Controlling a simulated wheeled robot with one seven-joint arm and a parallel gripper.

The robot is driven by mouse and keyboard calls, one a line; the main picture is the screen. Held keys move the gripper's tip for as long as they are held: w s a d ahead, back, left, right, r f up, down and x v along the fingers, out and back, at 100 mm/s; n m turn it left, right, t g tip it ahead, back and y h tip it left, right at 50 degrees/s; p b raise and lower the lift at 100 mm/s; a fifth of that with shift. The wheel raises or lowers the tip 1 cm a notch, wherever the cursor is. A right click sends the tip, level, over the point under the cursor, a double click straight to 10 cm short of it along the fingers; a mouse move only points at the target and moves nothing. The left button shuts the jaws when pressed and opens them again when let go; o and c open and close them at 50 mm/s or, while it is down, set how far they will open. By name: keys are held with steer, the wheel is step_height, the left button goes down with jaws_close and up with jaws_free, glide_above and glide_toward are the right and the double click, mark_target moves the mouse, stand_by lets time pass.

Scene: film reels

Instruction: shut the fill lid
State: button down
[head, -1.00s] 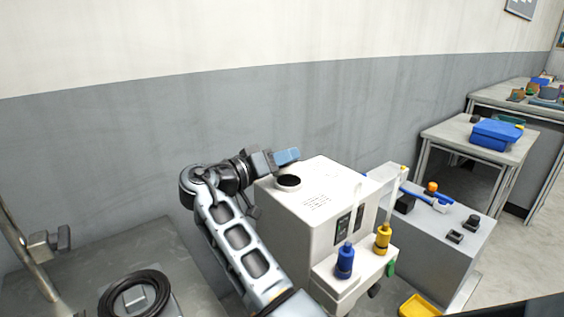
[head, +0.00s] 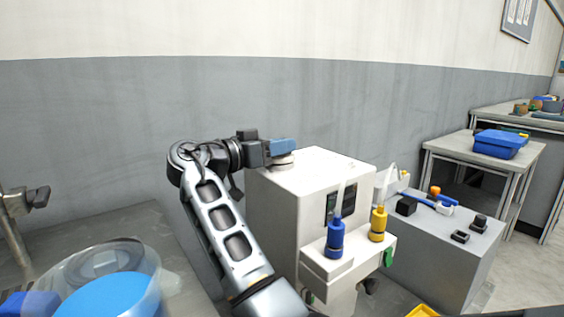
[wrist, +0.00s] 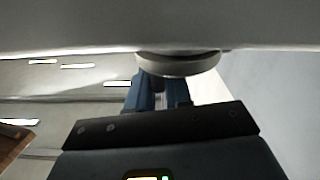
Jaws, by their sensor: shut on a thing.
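The white machine (head: 312,175) stands right of my arm. A round pale fill lid or neck (head: 281,163) shows at its top left corner, partly covered by my gripper. My gripper (head: 283,148) lies level right over this round part, blue fingers pointing right. In the wrist view, the round pale rim (wrist: 180,66) sits at the tips of my two blue fingers (wrist: 160,88). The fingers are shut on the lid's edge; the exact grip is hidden. No dark opening shows now in the head view.
A blue bottle (head: 336,240) and a yellow bottle (head: 378,224) stand on the machine's front ledge. A grey side bench (head: 465,257) with small parts is to the right. A clear round case with a blue disc (head: 110,297) is at lower left.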

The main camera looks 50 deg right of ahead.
steer(key=shift+f+m+b, duration=0.35)
steer(key=shift+m+b, duration=0.15)
steer(key=shift+b, duration=0.25)
steer(key=shift+s+b, duration=0.1)
steer(key=shift+b, duration=0.25)
steer(key=shift+f+m, duration=0.3)
steer(key=shift+m, duration=0.1)
steer(key=c, duration=1.1)
jaws_free()
steer(key=shift+r, duration=0.15)
steer(key=shift+r, duration=0.15)
steer(key=shift+r, duration=0.25)
steer(key=r, duration=0.4)
steer(key=shift+s+d+p, duration=0.1)
steer(key=shift+s+p, duration=0.15)
steer(key=shift+p, duration=0.15)
steer(key=s+d+r, duration=0.2)
steer(key=s+d+r+p, duration=0.1)
steer(key=s+d+r, duration=0.1)
steer(key=s+d, duration=0.1)
steer(key=s+d+r, duration=0.2)
steer(key=s, duration=0.1)
steer(key=shift+s+d+r+p, duration=0.15)
steer(key=shift+d+p, duration=0.15)
steer(key=shift+p, duration=0.05)
